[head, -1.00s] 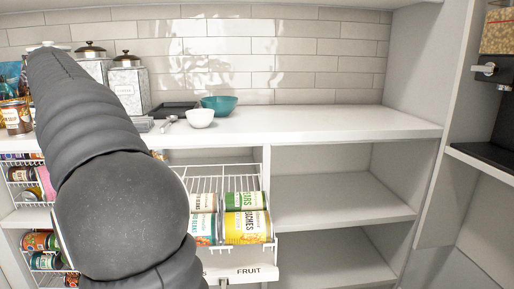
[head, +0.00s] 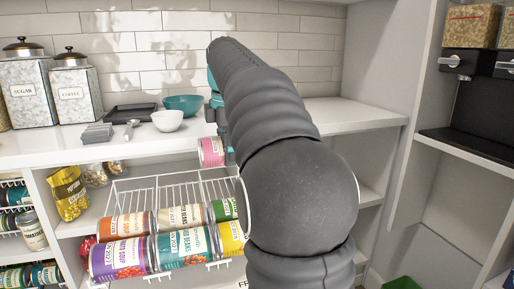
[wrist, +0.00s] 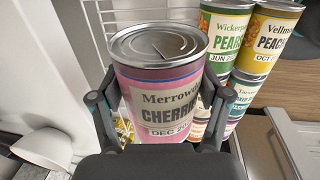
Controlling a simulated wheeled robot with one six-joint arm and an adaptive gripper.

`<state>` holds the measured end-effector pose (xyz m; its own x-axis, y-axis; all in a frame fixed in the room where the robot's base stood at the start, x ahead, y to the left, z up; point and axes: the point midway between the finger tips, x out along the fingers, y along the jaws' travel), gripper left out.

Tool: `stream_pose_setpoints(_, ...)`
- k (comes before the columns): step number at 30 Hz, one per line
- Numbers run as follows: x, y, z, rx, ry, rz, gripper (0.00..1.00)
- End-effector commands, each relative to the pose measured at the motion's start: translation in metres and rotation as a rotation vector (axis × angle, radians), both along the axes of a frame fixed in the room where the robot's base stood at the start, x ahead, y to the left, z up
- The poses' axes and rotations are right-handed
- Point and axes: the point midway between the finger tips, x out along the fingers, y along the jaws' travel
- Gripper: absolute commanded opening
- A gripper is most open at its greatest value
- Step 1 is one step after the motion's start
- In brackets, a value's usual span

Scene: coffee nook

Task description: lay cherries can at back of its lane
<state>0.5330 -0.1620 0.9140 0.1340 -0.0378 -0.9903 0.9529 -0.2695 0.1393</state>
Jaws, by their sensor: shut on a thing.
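My gripper (wrist: 155,97) is shut on the pink cherries can (wrist: 160,118), one finger on each side, with its label and metal lid facing the wrist camera. In the head view the can (head: 210,152) hangs above the rear part of the white wire rack (head: 150,190), just below the counter's front edge. It looks apart from the rack. My arm hides most of the gripper and the right part of the rack there. Several cans lie in rows at the rack's front, including a purple soup can (head: 120,258) and a teal can (head: 185,247).
A white bowl (head: 167,121) and a teal bowl (head: 184,104) stand on the counter (head: 60,148) close to the arm. A yellow bag (head: 69,193) stands left of the rack. The rear wires left of the held can are bare.

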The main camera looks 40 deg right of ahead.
Motion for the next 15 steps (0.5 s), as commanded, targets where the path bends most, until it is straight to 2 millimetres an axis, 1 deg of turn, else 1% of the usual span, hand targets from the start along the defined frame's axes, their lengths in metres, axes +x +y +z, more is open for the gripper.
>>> stream_pose_setpoints(7,0.001,0.0,-0.008,0.0,-0.001,0.0,0.21)
stream_pose_setpoints(15,0.003,-0.003,-0.03,0.001,0.0,-0.004,0.21)
